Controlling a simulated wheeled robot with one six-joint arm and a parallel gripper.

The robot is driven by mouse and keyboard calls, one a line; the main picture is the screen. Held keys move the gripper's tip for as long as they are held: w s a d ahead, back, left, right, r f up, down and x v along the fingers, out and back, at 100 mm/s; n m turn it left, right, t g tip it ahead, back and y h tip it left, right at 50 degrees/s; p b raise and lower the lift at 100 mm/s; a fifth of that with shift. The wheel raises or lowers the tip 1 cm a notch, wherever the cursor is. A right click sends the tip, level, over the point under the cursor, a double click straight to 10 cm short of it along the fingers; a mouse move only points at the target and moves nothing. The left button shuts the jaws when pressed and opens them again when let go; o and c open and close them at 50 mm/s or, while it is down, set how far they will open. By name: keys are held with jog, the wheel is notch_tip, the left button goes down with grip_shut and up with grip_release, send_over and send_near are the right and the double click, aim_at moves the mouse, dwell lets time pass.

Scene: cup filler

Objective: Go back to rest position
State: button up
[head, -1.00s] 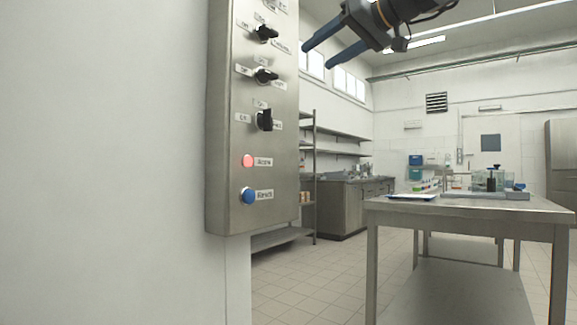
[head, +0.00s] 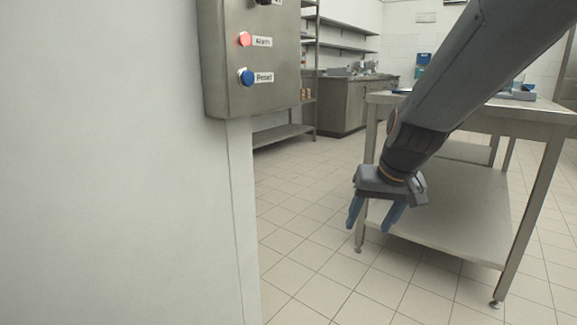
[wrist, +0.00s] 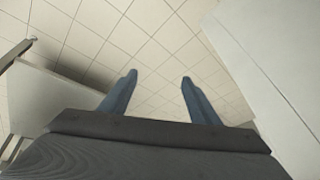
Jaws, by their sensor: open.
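My gripper (head: 372,222) is open and empty, pointing down over the tiled floor in the head view. Its two blue fingers (wrist: 158,85) also show spread apart in the wrist view, with only floor tiles between them. My arm comes down from the upper right, in front of the steel table. The gripper is apart from the control panel (head: 222,75), which is to its upper left.
The panel carries a lit red button (head: 244,39) and a blue button (head: 246,77). A steel table (head: 470,215) with a lower shelf stands behind my arm. A white wall (head: 110,170) fills the left. Open tiled floor (head: 300,240) lies between.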

jog(key=s+d+f+g+h, duration=0.1)
jog(key=s+f+g, duration=0.1)
jog(key=s+f, duration=1)
jog(key=s+a+r+n+g+y, duration=0.1)
jog(key=s+a+r+n, duration=0.3)
jog(key=s+a, duration=0.5)
jog(key=s+a+r+n+g+y, duration=0.1)
jog(key=s+a+r+n, duration=0.2)
jog(key=s+a+r, duration=0.6)
jog(key=w+d+r+m+h+p, duration=0.1)
jog(key=d+r+m+p, duration=0.2)
jog(key=d+r+p, duration=0.6)
jog(key=d+r+m+h+p, duration=0.1)
jog(key=d+r+p, duration=0.8)
jog(key=p, duration=1.8)
notch_tip(320, 180, up, 6)
jog(key=shift+w+f+m, duration=0.1)
jog(key=shift+w+m, duration=0.3)
jog(key=shift+m, duration=0.8)
